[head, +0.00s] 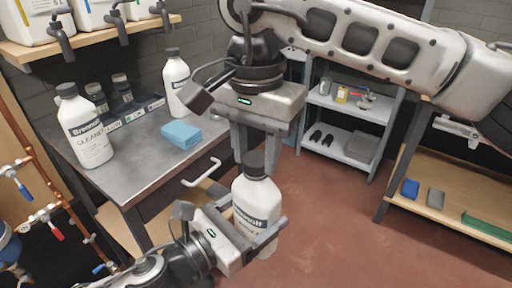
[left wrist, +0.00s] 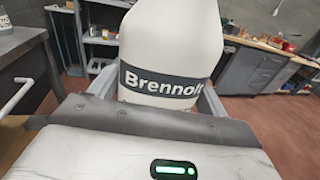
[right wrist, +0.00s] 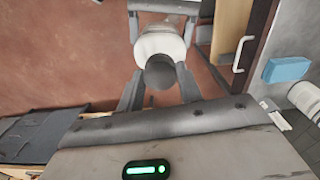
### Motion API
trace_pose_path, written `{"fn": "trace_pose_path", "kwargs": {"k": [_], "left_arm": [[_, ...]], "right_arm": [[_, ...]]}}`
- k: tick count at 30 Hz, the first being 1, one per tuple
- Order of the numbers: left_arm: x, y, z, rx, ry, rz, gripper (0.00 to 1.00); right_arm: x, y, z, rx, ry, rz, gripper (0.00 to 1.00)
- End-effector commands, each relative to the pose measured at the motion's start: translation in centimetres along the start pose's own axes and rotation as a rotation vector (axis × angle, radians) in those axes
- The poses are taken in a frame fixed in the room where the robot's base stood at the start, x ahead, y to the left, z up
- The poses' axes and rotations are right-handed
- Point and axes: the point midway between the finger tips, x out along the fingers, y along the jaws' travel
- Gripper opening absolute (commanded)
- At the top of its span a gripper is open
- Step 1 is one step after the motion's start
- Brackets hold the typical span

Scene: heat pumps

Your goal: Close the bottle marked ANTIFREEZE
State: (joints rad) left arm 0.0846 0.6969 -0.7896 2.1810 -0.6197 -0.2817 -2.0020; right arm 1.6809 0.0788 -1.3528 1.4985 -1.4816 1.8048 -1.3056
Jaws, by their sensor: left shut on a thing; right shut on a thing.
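A white bottle (head: 257,204) with a black cap (head: 255,163) is held upright in the air in front of the bench. My left gripper (head: 256,218) is shut on the bottle's body. The left wrist view shows the bottle (left wrist: 165,45) with a "Brennolt" label band; the word below it is not readable. My right gripper (head: 256,152) points down from above, its fingers shut on the cap. In the right wrist view the cap (right wrist: 160,72) lies between the fingers, over the bottle's top; I cannot tell how tightly it is screwed.
The grey bench (head: 140,150) carries a white CLEANER bottle (head: 85,128), another white bottle (head: 176,82), a blue cloth (head: 181,133) and a labelled rack (head: 125,115). A grey shelf (head: 345,120) and a wooden shelf (head: 450,190) stand right. The red floor between is free.

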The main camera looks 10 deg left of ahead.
Motion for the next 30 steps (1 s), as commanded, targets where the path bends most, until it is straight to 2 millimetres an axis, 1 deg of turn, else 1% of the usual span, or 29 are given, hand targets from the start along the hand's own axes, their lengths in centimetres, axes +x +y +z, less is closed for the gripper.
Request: {"fn": "trace_pose_path", "kwargs": {"k": [1, 3, 29, 30], "left_arm": [[0.00, 0.00, -0.01, 0.000, 0.000, 0.000, 0.12], [0.00, 0.00, -0.01, 0.000, 0.000, 0.000, 0.12], [-0.01, -0.01, -0.04, 0.000, 0.001, 0.000, 0.12], [-0.01, 0.00, -0.05, 0.000, 0.001, 0.000, 0.12]], "right_arm": [[-0.04, -0.02, -0.05, 0.123, 0.001, 0.000, 0.15], [-0.03, -0.04, -0.06, 0.301, 0.001, 0.000, 0.15], [0.06, -0.06, -0.35, 2.502, -0.001, 0.002, 0.15], [0.08, -0.04, -0.37, 2.605, 0.000, 0.002, 0.15]]}}
